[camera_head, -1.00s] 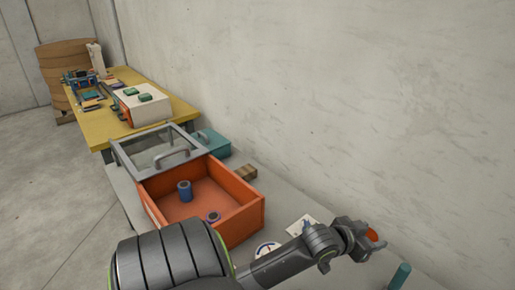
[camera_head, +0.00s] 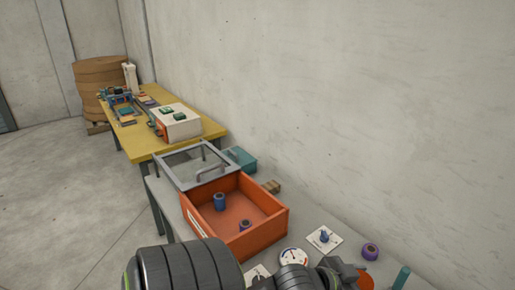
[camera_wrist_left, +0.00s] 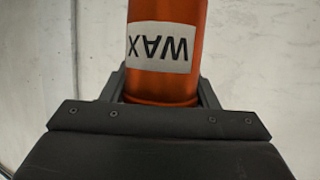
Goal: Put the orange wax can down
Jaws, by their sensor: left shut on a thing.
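The orange wax can (camera_wrist_left: 166,75) is held between the fingers of my left gripper (camera_wrist_left: 163,92), which is shut on it. In the left wrist view its white label reads WAX upside down, and its far end is cut off by the frame. In the head view my left gripper (camera_head: 348,274) is at the bottom edge, right of centre, and a bit of the orange can (camera_head: 366,281) shows beside it. From these frames I cannot tell whether the can touches the grey table (camera_head: 280,205). My right gripper is not in view.
An orange open box (camera_head: 268,221) with a raised grey-framed lid (camera_head: 185,182) holds two spools. A purple spool (camera_head: 370,251), a card with a blue knob (camera_head: 324,238), a round gauge (camera_head: 293,257) and a teal cylinder (camera_head: 401,277) stand near my gripper. The wall is close behind.

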